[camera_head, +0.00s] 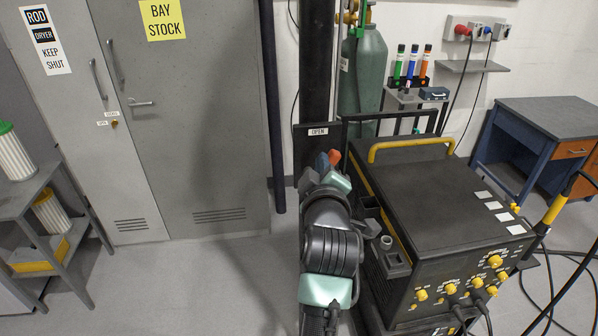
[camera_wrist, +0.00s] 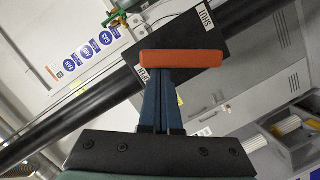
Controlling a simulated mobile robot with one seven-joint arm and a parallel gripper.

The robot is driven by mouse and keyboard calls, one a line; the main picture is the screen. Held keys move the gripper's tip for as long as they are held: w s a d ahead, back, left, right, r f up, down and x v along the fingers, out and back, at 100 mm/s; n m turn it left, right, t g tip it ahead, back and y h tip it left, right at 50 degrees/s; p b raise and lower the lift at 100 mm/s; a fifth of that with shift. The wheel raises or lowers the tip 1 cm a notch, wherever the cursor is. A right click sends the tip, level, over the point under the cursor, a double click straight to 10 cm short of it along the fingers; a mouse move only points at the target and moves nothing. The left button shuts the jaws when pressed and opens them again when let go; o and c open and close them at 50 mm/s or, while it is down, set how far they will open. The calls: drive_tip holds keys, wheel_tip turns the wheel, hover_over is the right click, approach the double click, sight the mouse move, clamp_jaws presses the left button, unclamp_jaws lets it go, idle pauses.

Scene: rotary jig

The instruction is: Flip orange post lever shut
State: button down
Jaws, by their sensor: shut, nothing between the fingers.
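The orange lever (camera_wrist: 182,59) crosses a black plate (camera_wrist: 210,40) on the black post (camera_wrist: 72,122) in the wrist view. The plate has a SHUT label near its top corner and another label, partly covered, by the lever's left end. My gripper (camera_wrist: 169,74) has its blue fingers together and empty. Its tips meet the lever's lower edge near the middle; I cannot tell whether they touch. In the head view only the lever's orange end (camera_head: 334,157) shows, right beside my blue fingertips (camera_head: 322,161), below the plate's OPEN label (camera_head: 318,132). My arm hides the rest.
A black welding machine (camera_head: 430,190) with a yellow handle stands close to the right of my arm. A green gas cylinder (camera_head: 363,75) is behind the post. Grey cabinets (camera_head: 200,120) stand at the left, with clear floor before them. Cables lie at the right.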

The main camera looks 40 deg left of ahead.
drive_tip(key=w+d+f+m+g+y+b, duration=0.1)
drive_tip(key=w+d+f+m+g+b, duration=0.2)
drive_tip(key=m, duration=0.6)
drive_tip(key=shift+w+d+f+y+b, duration=0.25)
drive_tip(key=shift+w+f+b, duration=0.3)
drive_tip(key=shift+b, duration=0.6)
drive_tip(key=s+d+r+b, duration=0.1)
drive_tip(key=s+d+r, duration=0.5)
drive_tip(key=d, duration=0.1)
drive_tip(key=shift+s+r, duration=0.2)
drive_tip(key=shift+s, duration=0.05)
